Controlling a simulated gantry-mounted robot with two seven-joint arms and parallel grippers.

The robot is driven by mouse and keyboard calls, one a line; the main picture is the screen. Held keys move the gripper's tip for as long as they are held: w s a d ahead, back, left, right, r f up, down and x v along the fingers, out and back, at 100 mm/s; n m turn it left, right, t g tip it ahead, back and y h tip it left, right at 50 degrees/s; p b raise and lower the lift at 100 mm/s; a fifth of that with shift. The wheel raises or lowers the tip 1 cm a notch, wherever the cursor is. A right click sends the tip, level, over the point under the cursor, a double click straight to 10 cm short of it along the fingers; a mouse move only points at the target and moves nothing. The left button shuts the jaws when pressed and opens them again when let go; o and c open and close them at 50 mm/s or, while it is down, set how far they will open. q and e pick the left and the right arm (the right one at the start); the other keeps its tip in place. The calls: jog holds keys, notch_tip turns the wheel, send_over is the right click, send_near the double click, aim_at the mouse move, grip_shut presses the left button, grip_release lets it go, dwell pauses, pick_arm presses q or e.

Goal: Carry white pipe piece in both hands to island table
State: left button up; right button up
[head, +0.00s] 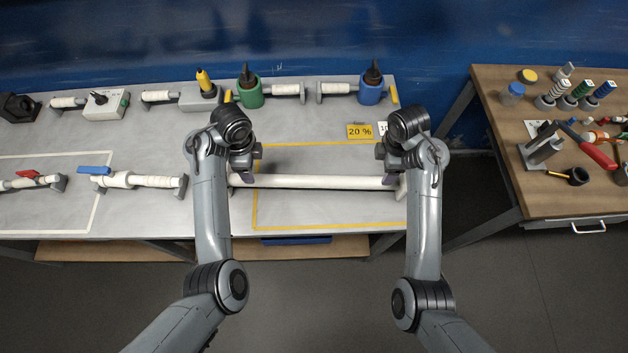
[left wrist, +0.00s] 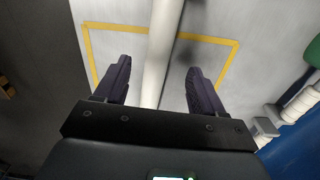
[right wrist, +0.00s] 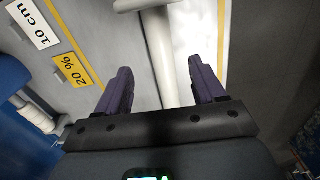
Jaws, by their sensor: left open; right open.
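The white pipe piece (head: 310,182) lies left to right across the yellow-outlined area of the grey bench (head: 215,225). My left gripper (head: 246,176) is over its left part, and my right gripper (head: 390,178) is over its right end. In the left wrist view the pipe (left wrist: 160,50) runs between the open, separated fingers (left wrist: 158,85). In the right wrist view the pipe (right wrist: 162,60) also runs between open fingers (right wrist: 160,85), with a wider end fitting at the top. Contact cannot be told.
A row of pipe fittings with a green holder (head: 249,94) and a blue holder (head: 371,92) stands along the back. A yellow 20 % label (head: 359,131) lies behind the pipe. A blue-handled valve pipe (head: 130,180) is to the left. A wooden table (head: 500,180) with tools stands right, across a gap.

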aim_at(257, 182)
pick_arm(q)
jog(key=shift+f, duration=5.4)
pick_arm(e)
jog(key=shift+f, duration=5.45)
pick_arm(q)
grip_shut()
pick_arm(e)
grip_shut()
jog(key=shift+r, duration=0.1)
